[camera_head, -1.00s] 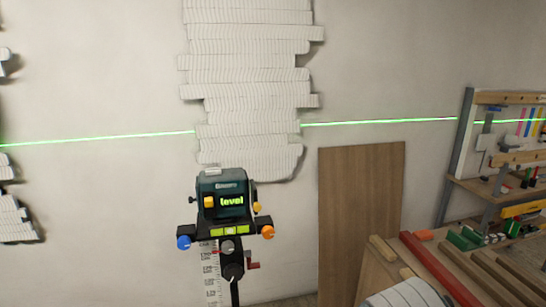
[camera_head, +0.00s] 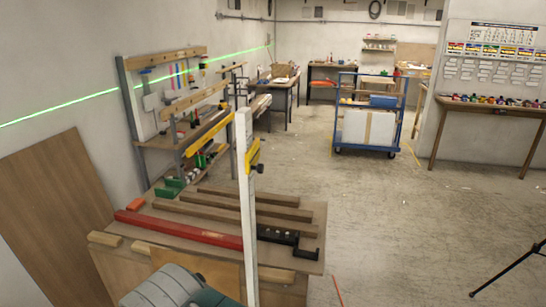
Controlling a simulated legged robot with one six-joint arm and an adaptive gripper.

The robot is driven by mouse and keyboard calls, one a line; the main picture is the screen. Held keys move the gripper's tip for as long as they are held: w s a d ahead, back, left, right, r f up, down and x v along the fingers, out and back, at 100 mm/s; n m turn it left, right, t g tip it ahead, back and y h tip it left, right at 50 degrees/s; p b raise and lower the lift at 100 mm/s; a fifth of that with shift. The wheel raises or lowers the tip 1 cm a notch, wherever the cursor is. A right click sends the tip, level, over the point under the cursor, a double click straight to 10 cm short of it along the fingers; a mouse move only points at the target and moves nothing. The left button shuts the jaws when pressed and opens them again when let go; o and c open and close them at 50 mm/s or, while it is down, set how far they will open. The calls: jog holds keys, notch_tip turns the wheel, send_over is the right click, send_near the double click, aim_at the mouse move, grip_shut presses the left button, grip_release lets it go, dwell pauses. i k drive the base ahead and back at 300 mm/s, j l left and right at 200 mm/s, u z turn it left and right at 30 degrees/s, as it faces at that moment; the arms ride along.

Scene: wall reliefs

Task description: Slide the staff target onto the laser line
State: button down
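A pale staff (camera_head: 247,215) stands upright near the middle of the view, in front of the workbench. A yellow target (camera_head: 253,156) with a dark knob at its right sits on the upper part of the staff. The green laser line (camera_head: 60,105) runs along the left wall, rising in the picture to the right, and passes behind the tool rack. In the picture the target is lower than the far part of the line; I cannot tell their true height difference. A grey-green rounded shape at the bottom edge is cut off and unclear. My gripper is not recognisable.
A workbench (camera_head: 215,250) holds wooden bars, a red beam (camera_head: 185,228) and a black tool. A plywood sheet (camera_head: 52,205) leans on the left wall. A blue cart (camera_head: 368,115) stands further back. A tripod leg (camera_head: 505,266) shows lower right. The right-hand floor is mostly clear.

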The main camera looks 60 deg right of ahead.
aim_at(251, 155)
jog(key=k+z, duration=0.1)
jog(key=z, duration=0.35)
jog(key=l+z, duration=0.15)
jog(key=z, duration=0.3)
jog(key=k+l+z, duration=0.1)
jog(key=z, duration=0.35)
jog(key=u, duration=2.35)
jog(key=z, duration=2.35)
